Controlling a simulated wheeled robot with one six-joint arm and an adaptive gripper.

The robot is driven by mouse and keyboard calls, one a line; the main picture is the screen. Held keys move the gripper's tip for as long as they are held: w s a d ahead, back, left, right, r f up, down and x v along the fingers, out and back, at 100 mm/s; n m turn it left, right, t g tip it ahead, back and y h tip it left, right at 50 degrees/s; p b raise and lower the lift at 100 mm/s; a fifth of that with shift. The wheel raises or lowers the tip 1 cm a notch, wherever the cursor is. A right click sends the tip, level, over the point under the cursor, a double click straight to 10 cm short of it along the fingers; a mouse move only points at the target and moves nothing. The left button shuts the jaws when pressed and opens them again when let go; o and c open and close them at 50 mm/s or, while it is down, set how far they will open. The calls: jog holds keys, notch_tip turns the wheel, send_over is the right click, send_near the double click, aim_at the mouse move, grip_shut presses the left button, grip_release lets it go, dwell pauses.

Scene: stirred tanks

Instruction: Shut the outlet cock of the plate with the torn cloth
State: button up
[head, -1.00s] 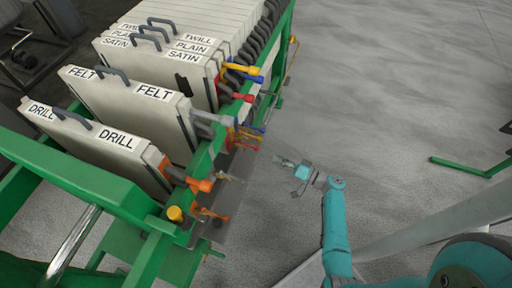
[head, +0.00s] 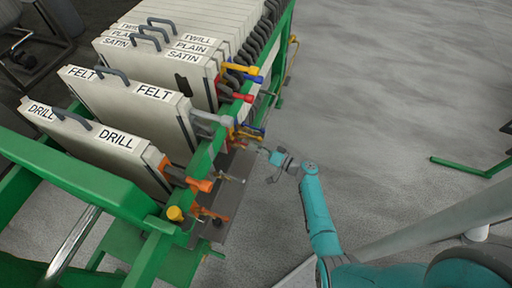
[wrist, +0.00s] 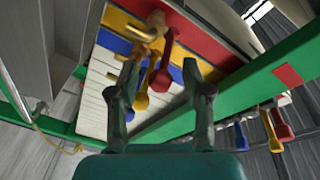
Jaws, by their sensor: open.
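The plates stand in a green press frame. The SATIN plate (head: 172,72) has a dark, ragged patch (head: 187,82) on its face, which looks like the torn cloth. Coloured cock levers stick out along the frame's right side, including a red one (head: 243,97) near the SATIN plate. My gripper (head: 270,163) is right of the lower cocks, apart from the frame in the head view. In the wrist view my gripper (wrist: 160,78) is open and empty, with a yellow lever (wrist: 141,98) and a red lever (wrist: 163,62) showing between or beyond its fingers. I cannot tell which plate these levers belong to.
The FELT plate (head: 125,98) and DRILL plate (head: 95,140) stand nearer. Orange levers (head: 200,185) and a drip tray (head: 232,195) lie along the frame's near side. More levers, blue and red (wrist: 283,128), hang at right in the wrist view.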

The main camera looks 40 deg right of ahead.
grip_shut()
jog(key=shift+r, duration=0.15)
jog(key=shift+r+g+h, duration=0.5)
jog(key=shift+r+g, duration=0.35)
jog(key=shift+g, duration=0.15)
jog(key=g, duration=0.1)
jog(key=r+g+h, duration=0.1)
jog(key=r+n, duration=0.1)
jog(key=shift+w+a+r+g+h, duration=0.25)
jog(key=shift+w+g+h, duration=0.05)
jog(key=shift+g, duration=0.1)
jog(key=r+g, duration=0.1)
jog(key=w+r+g+h, duration=0.1)
jog(key=shift+w+a+g+h, duration=0.1)
jog(key=shift+a+g+h, duration=0.2)
jog(key=shift+a, duration=0.1)
jog(key=shift+w+a+r+n+g+h, duration=0.35)
jog(key=shift+r+g+h, duration=0.2)
jog(key=shift+g, duration=0.35)
jog(key=shift+w+a+r, duration=0.15)
jog(key=shift+w+r, duration=0.1)
jog(key=shift+w, duration=0.15)
